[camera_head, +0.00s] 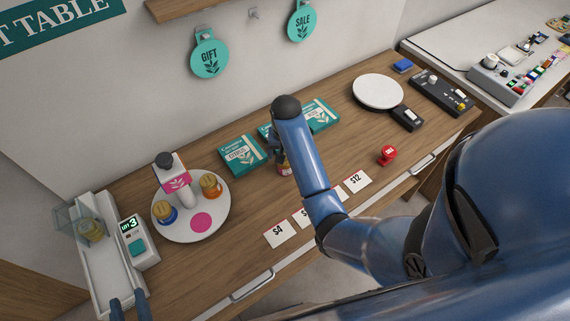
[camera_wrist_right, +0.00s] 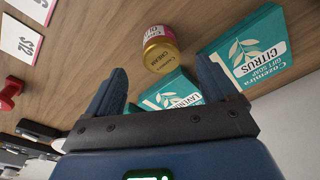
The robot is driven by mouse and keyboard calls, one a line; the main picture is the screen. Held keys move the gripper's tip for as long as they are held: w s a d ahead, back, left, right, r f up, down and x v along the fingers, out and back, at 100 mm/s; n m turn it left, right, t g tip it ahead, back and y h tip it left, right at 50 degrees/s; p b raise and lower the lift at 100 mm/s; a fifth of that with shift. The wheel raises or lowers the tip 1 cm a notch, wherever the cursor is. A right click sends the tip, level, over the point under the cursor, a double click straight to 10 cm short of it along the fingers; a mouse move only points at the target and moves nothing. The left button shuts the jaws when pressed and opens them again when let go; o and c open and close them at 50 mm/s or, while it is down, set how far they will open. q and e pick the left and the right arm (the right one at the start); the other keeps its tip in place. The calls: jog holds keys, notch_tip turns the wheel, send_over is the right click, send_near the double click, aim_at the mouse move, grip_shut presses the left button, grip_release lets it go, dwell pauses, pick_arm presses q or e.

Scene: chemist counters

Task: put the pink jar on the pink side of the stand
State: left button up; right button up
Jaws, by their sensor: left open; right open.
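The pink jar (camera_wrist_right: 160,48), with a gold lid and pink label, stands on the counter. In the head view only a small part of it (camera_head: 284,170) shows beside my right arm. My right gripper (camera_wrist_right: 162,88) is open and empty, with the jar ahead of its fingertips and not between them. The stand (camera_head: 222,221) is a round white plate with a central post. Its pink spot (camera_head: 201,223) is bare; a blue jar (camera_head: 164,212) and an orange jar (camera_head: 211,187) stand on it. My left gripper (camera_head: 129,304) is open at the bottom left edge.
Teal boxes (camera_head: 243,154) lie behind the pink jar. Price cards (camera_head: 281,233) line the front edge, with a red stamp (camera_head: 387,155) to the right. Bare counter lies between stand and cards.

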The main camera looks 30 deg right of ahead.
aim_at(285, 163)
notch_tip(285, 163, down, 2)
jog(key=shift+w+a+f, duration=0.1)
jog(key=shift+a+f, duration=0.05)
jog(key=shift+f, duration=0.1)
jog(key=shift+w+d+f+p, duration=0.1)
jog(key=shift+d+f+p, duration=0.1)
jog(key=shift+f+p, duration=0.4)
jog(key=f, duration=0.3)
jog(key=shift+w+d, duration=0.15)
jog(key=shift+w, duration=0.05)
jog(key=shift+f, duration=0.65)
jog(key=c, duration=1.2)
jog(key=shift+w, duration=0.1)
jog(key=shift+c, duration=0.2)
jog(key=shift+r, duration=0.15)
